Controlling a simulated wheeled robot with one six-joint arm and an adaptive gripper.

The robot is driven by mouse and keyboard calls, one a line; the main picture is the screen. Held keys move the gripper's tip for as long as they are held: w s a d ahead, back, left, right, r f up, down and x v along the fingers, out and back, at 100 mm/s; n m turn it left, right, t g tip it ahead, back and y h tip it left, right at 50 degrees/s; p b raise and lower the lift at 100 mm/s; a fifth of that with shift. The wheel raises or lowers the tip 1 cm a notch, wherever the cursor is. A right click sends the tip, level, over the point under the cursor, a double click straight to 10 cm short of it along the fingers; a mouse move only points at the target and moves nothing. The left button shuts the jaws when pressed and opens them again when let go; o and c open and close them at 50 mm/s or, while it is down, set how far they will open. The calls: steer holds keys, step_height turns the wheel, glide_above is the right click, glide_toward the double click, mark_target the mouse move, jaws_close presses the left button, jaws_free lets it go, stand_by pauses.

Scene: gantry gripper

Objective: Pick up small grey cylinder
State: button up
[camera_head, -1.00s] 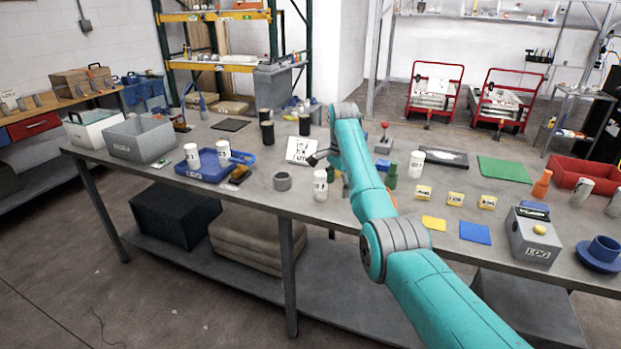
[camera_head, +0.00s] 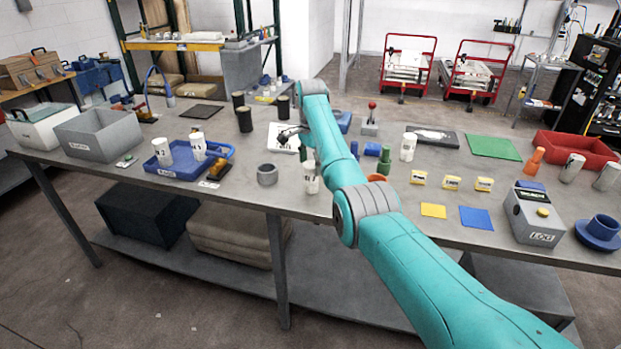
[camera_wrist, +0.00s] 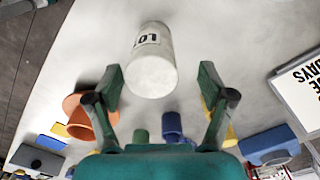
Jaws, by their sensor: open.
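A short grey cylinder (camera_head: 267,174), ring-like with a dark open top, stands on the bench left of my arm. I cannot pick it out in the wrist view. A pale cylinder with a black "LOT" label (camera_wrist: 152,62) lies just beyond the fingertips in the wrist view, apparently untouched. A white labelled cylinder (camera_head: 311,178) beside my arm in the head view is probably the same one. My arm partly hides the gripper in the head view.
A blue tray (camera_head: 178,172) with two white cylinders is at the left, near a grey bin (camera_head: 99,136). Green, orange and blue parts crowd the bench right of my arm.

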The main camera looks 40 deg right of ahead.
mark_target(311, 178)
steer(key=shift+s+a+f, duration=0.1)
steer(key=shift+s+f, duration=0.1)
steer(key=shift+f, duration=1.1)
steer(key=shift+s+a+f, duration=0.1)
steer(key=shift+s+f, duration=0.1)
steer(key=shift+f, duration=1.1)
steer(key=shift+r, duration=0.1)
jaws_close()
